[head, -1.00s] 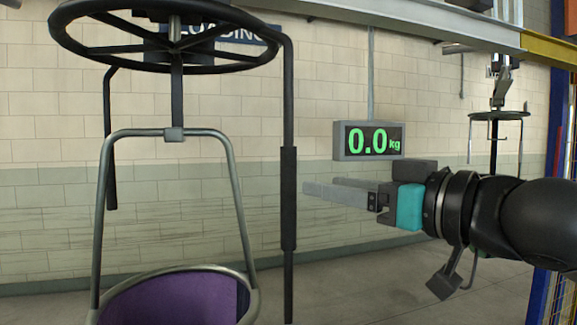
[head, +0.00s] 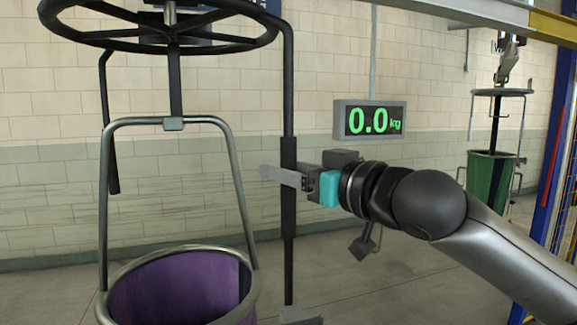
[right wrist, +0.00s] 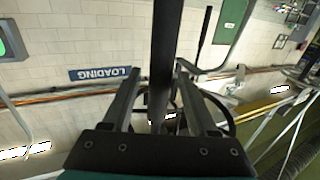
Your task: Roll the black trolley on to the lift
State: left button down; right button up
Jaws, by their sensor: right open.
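The black trolley has a wheel-like ring (head: 160,42) at the upper left of the head view, with rods hanging from it. One long rod has a thick black grip sleeve (head: 289,205). My right gripper (head: 278,176) is open at this sleeve. In the right wrist view the dark bar (right wrist: 165,40) passes between the open fingers (right wrist: 158,85). Contact cannot be told. A yellow rail section (head: 555,28) shows at the upper right; I cannot tell whether it belongs to the lift. My left gripper is not in view.
A display reading 0.0 kg (head: 369,119) hangs behind my right arm. A pale overhead rail (head: 470,12) runs toward the yellow section. The floor (head: 390,285) looks clear.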

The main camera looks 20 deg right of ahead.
jog(key=shift+c, duration=0.4)
grip_shut()
dwell(1.0)
